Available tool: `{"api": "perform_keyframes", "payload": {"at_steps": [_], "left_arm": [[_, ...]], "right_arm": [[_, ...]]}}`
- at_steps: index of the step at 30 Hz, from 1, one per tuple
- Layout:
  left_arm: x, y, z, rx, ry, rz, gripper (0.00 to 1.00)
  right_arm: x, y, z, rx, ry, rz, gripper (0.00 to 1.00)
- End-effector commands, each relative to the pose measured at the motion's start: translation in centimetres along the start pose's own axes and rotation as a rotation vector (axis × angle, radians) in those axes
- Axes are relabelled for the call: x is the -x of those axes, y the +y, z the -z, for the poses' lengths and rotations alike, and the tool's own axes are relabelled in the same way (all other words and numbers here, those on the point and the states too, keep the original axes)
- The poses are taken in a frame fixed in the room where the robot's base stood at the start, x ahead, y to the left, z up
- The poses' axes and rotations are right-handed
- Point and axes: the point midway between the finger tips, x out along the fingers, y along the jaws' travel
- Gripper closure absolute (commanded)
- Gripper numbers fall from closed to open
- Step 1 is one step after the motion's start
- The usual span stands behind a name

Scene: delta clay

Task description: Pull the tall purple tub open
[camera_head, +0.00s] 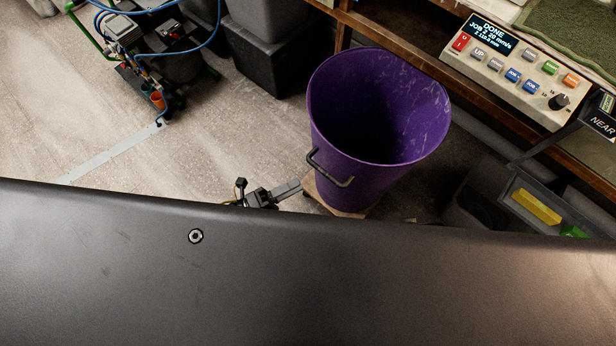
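The tall purple tub (352,150) stands upright right of the picture's middle, with its open top towards me and a dark, empty-looking inside. A dark bar handle (330,172) sticks out from its near left side. My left gripper (288,190) shows just beyond the dark edge of my own body, left of the tub and a little below the handle. Its tip points right, close to the tub's lower side. The handle does not appear to be in it. The picture is too small to tell whether its fingers are apart. My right gripper is not in view.
The tub stands on a pale wooden base (330,199). A workbench with a control box (515,75) is at the upper right. Dark bins (265,60) stand behind, and a cart with blue hoses (150,50) at the upper left. Floor (190,145) left of the tub is clear.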

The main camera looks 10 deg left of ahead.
Motion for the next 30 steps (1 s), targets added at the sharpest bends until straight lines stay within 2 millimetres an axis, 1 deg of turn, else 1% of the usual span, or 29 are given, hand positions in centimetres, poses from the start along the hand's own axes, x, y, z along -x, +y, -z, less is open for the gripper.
{"api": "perform_keyframes", "payload": {"at_steps": [1, 3, 8, 15, 26, 29, 30], "left_arm": [[0.9, 0.1, 0.0, 0.000, 0.001, -0.002, 0.66], [1.8, 0.1, 0.0, 0.000, 0.001, -0.001, 0.66], [2.9, 0.0, 0.0, 0.000, 0.001, 0.001, 0.66], [3.1, -0.1, 0.0, 0.000, 0.001, 0.002, 0.66], [3.1, 0.0, 0.0, 0.000, 0.001, 0.001, 0.66], [3.1, 0.1, 0.0, 0.034, 0.000, -0.005, 0.66], [3.1, 0.6, -0.1, 0.072, -0.005, -0.031, 0.66]], "right_arm": [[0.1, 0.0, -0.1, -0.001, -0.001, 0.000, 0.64], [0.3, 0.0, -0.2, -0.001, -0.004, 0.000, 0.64], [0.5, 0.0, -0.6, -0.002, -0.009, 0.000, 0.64], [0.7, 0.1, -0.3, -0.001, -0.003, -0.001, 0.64], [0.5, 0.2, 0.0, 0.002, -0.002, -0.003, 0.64], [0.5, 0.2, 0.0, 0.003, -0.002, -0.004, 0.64], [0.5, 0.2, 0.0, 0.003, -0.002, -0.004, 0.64]]}}
